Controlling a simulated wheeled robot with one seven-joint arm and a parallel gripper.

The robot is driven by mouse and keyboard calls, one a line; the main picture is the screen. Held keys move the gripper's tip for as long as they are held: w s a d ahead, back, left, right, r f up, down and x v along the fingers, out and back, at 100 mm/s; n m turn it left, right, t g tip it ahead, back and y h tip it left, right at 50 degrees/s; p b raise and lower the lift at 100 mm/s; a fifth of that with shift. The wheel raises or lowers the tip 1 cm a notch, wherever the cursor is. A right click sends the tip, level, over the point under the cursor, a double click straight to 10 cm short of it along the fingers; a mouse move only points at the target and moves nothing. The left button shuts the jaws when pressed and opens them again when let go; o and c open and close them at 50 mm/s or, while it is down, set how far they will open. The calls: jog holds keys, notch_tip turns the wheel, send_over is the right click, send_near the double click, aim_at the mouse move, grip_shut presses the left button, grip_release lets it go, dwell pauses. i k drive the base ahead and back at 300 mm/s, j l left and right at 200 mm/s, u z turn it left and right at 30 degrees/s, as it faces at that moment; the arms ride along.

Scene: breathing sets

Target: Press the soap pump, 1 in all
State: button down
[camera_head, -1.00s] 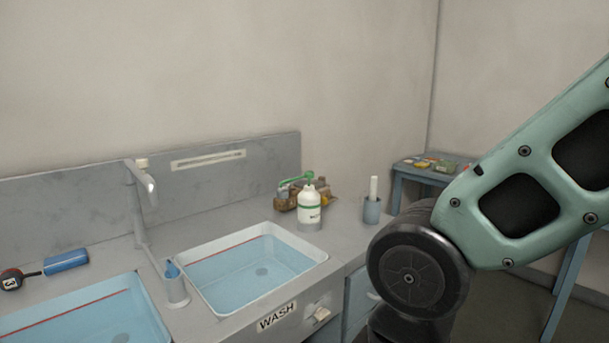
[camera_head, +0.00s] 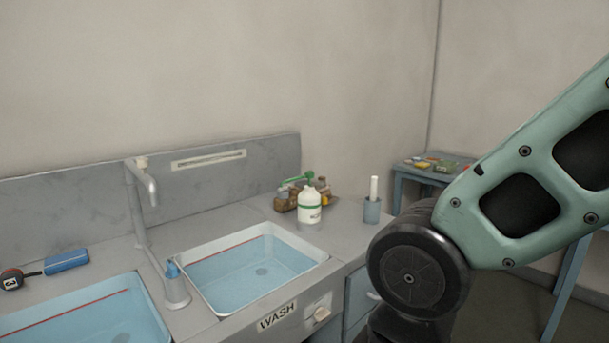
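A white bottle with a green band and a green pump top (camera_head: 309,206) stands upright on the counter behind the right basin. It looks like the soap pump. Its spout points left. A smaller grey-blue container with a blue top (camera_head: 176,286) stands between the two basins; I cannot tell whether it is also a dispenser. My gripper is not in view. Only a green and black part of my arm shows at the right, apart from both bottles in the picture.
The right basin (camera_head: 215,302) and left basin (camera_head: 150,312) hold blue water. A tap (camera_head: 141,190) rises behind them. A brown caddy (camera_head: 284,202) and a blue cup (camera_head: 372,211) flank the white bottle. A blue roll (camera_head: 66,262) lies far left. A side table (camera_head: 407,172) stands behind.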

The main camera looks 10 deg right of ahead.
aim_at(310, 174)
jog(key=i+l+u, duration=0.3)
jog(key=l, duration=0.3)
jog(key=i+l+u, duration=0.25)
jog(key=l, duration=0.45)
jog(key=i+l+u, duration=0.3)
jog(key=l, duration=0.45)
jog(key=i+l+u, duration=0.15)
jog(key=l, duration=0.25)
